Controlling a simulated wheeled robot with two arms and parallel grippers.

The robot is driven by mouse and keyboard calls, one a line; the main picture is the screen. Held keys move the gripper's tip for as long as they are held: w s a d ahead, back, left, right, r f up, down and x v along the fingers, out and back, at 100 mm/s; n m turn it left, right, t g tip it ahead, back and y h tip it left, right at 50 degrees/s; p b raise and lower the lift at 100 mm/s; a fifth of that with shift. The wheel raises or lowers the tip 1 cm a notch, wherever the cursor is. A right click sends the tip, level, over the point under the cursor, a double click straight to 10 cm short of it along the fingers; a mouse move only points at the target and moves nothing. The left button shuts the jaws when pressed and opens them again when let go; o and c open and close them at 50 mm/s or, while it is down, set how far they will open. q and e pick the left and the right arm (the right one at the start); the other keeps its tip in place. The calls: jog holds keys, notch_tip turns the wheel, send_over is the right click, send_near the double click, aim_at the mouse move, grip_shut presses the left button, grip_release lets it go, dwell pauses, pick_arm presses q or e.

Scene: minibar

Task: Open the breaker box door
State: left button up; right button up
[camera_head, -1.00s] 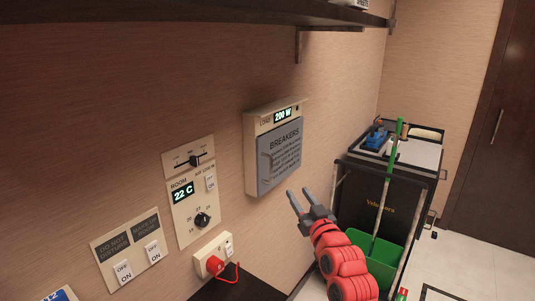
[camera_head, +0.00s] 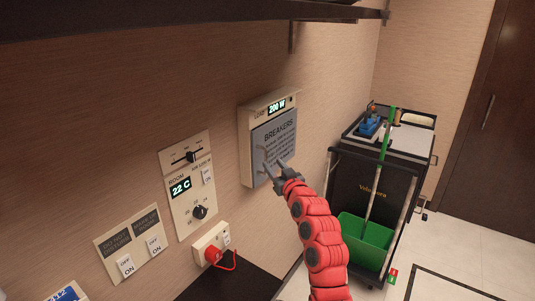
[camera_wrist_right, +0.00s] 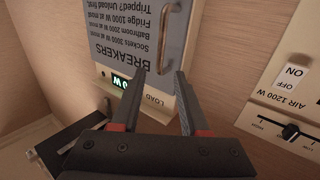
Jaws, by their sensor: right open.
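The breaker box (camera_head: 245,152) is a cream box on the wall with a lit 200 W display on top. Its grey door (camera_head: 283,128), lettered BREAKERS, looks closed. A bar handle (camera_head: 265,158) stands upright near the door's left edge; it also shows in the right wrist view (camera_wrist_right: 174,36). My right gripper (camera_head: 275,166) is open in front of the door's lower part, close to the handle. In the right wrist view its fingers (camera_wrist_right: 161,76) are apart, with the handle's near end just beyond and between the tips. I cannot tell any contact. My left gripper is out of view.
A room control panel (camera_head: 188,186) and a socket with a red plug (camera_head: 213,253) are on the wall at left. A shelf (camera_head: 200,15) runs overhead. A cleaning cart (camera_head: 370,185) with a green bucket stands at right. Floor shows beyond it.

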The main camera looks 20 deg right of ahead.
aim_at(266, 156)
jog(key=w, duration=0.2)
jog(key=w+p, duration=0.1)
jog(key=w, duration=0.1)
jog(key=shift+w+a+r, duration=0.15)
jog(key=shift+w, duration=0.8)
grip_shut()
dwell(0.8)
